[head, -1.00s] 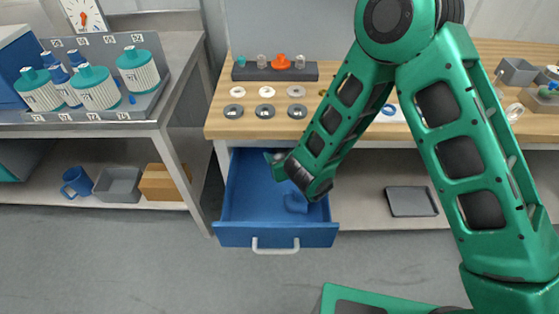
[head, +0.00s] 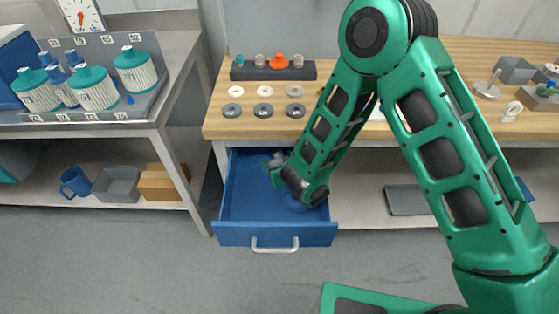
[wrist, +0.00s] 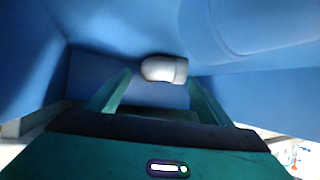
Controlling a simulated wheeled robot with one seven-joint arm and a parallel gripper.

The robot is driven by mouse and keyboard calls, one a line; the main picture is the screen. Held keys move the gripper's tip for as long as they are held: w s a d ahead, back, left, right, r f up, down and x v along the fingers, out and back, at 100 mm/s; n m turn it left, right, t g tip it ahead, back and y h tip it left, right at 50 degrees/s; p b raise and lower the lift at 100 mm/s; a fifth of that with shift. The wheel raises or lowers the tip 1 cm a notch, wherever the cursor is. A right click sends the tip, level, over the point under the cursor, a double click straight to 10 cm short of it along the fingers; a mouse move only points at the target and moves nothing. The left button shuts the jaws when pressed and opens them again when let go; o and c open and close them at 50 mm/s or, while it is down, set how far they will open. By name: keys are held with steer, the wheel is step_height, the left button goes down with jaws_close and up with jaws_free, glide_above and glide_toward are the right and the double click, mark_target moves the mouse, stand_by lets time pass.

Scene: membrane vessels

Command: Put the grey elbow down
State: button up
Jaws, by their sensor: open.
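The grey elbow (wrist: 164,69) shows in the wrist view as a short, pale, rounded piece just past and between my fingertips. Blue walls of the open drawer (head: 235,235) surround it. My gripper (wrist: 159,80) is open, with one green finger on each side near the elbow. I cannot tell whether either finger touches it. In the head view my gripper (head: 273,163) is small inside the drawer, towards its back right, partly hidden by my forearm.
A large rounded blue form (wrist: 250,20) lies at the upper right of the wrist view. The drawer's left part is bare. Above it, the wooden bench (head: 215,122) carries washers and a dark rack (head: 250,73). A grey tray (head: 408,200) lies on the lower shelf.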

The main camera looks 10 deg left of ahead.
steer(key=v, duration=0.6)
steer(key=shift+s+r, duration=0.15)
steer(key=shift+s, duration=0.05)
steer(key=shift+s+d+r, duration=0.3)
steer(key=shift+d, duration=0.1)
